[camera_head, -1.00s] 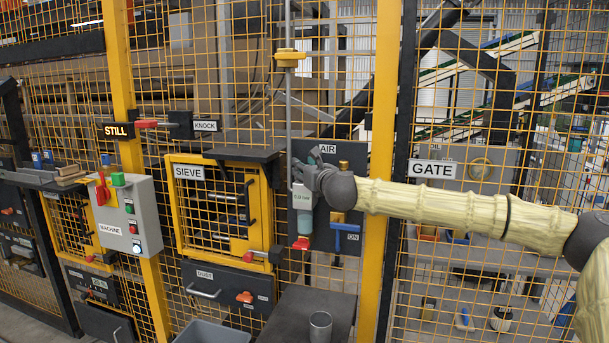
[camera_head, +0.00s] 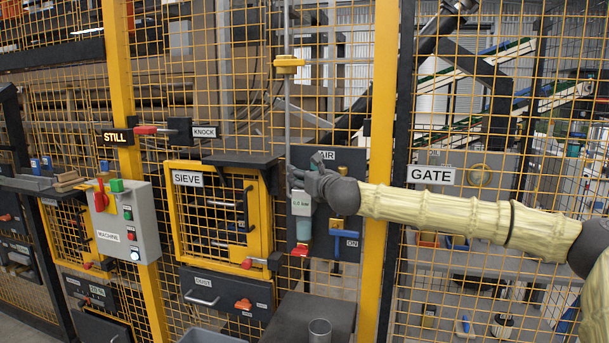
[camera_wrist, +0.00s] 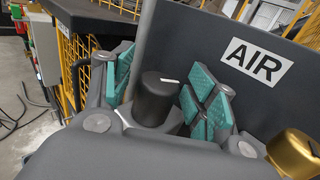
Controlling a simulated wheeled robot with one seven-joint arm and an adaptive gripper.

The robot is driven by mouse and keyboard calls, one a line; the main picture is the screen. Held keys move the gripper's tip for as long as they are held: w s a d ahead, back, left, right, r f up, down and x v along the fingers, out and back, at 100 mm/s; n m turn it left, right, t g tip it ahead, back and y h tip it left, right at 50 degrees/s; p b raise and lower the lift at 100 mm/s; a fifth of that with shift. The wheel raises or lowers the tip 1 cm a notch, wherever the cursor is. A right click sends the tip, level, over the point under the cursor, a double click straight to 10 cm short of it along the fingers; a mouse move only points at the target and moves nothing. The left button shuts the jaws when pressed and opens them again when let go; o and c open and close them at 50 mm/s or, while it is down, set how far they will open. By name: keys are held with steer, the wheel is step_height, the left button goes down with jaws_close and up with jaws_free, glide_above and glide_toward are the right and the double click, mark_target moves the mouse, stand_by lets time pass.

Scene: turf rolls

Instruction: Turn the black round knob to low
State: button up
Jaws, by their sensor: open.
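The black round knob (camera_wrist: 158,98) stands out from the dark AIR panel (camera_wrist: 195,50) in the wrist view. It is a short black cylinder with a white mark on its top face. My gripper (camera_wrist: 164,82) is open, with teal finger pads to the left and right of the knob. The knob appears between the fingers; I cannot tell if any pad touches it. In the head view my gripper (camera_head: 300,175) is at the upper part of the AIR panel (camera_head: 352,160) and hides the knob. No "low" marking can be read.
A brass-coloured fitting (camera_wrist: 294,152) is close to the right of my gripper. Below it in the head view are a clear bowl (camera_head: 301,204) with a red bottom and a blue handle (camera_head: 344,233). A yellow post (camera_head: 382,150) stands behind my arm.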

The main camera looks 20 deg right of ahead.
steer(key=shift+a+r+m+h+p, duration=0.1)
steer(key=shift+m+h+p, duration=0.4)
steer(key=shift+h+p, duration=0.25)
steer(key=m+h+p, duration=0.2)
steer(key=h+p, duration=0.1)
steer(key=h, duration=0.1)
steer(key=shift+r+m+h+p, duration=0.1)
steer(key=shift+m+h+p, duration=0.2)
steer(key=shift+m, duration=0.1)
steer(key=m+g+h+p, duration=0.2)
steer(key=m+h+p, duration=0.1)
steer(key=h+p, duration=0.2)
steer(key=shift+m+h+p, duration=0.25)
steer(key=shift+m+p, duration=0.15)
steer(key=shift+p, duration=0.2)
steer(key=f+b+v, duration=0.1)
steer(key=b+v, duration=0.4)
steer(key=v, duration=0.6)
steer(key=s+a+f+n+y, duration=0.2)
steer(key=a+f+n+y, duration=0.2)
steer(key=a+f+n, duration=0.3)
steer(key=s+a+f+n+y+b, duration=0.1)
steer(key=s+a+f+n+y, duration=0.2)
steer(key=a+f+n, duration=0.4)
steer(key=shift+a+f+y, duration=0.6)
steer(key=shift+a+f, duration=0.9)
steer(key=shift+f, duration=3.05)
